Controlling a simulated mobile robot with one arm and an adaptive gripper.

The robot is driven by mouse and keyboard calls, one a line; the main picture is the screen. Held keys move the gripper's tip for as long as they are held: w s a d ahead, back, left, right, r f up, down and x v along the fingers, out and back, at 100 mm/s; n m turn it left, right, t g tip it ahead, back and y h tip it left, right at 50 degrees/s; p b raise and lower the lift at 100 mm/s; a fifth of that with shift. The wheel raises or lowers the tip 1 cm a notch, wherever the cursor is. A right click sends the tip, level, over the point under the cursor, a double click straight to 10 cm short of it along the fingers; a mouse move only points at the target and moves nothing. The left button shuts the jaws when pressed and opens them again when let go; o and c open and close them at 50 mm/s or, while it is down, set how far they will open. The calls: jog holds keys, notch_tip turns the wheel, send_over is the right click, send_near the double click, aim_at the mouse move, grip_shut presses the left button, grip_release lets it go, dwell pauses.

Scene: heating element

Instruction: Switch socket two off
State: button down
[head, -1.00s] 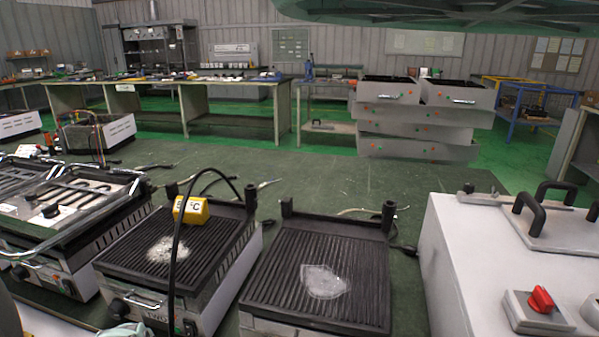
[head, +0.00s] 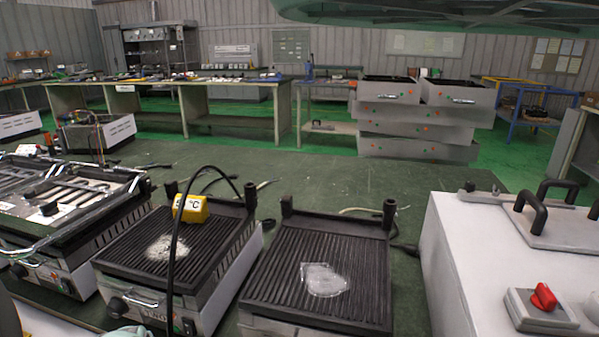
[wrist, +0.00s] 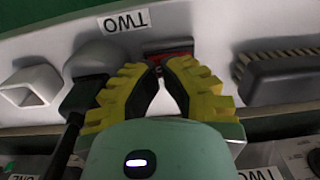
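My gripper (wrist: 159,70) has yellow ribbed fingers with dark inner pads. Its fingertips come together just below a red switch (wrist: 167,46) on a pale panel (wrist: 215,25). The fingertips overlap the switch's lower edge in the wrist view, and I cannot tell whether they touch it. An upside-down TWO label (wrist: 125,19) is above and left of the switch. Nothing is held between the fingers. The switch's position, on or off, is not clear. In the head view, the middle grill (head: 125,243) has a partly hidden label on its front.
A black plug or cable (wrist: 84,93) and a white open-fronted fitting (wrist: 33,80) are left of the fingers. A grey ridged block (wrist: 280,78) is to the right. Another grill (head: 370,265) and a white cabinet (head: 460,245) with a red rotary knob (head: 543,296) stand right.

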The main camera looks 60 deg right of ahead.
jog(key=shift+f, duration=0.4)
jog(key=shift+r, duration=0.2)
jog(key=shift+r+p, duration=2.05)
jog(key=shift+r, duration=1.35)
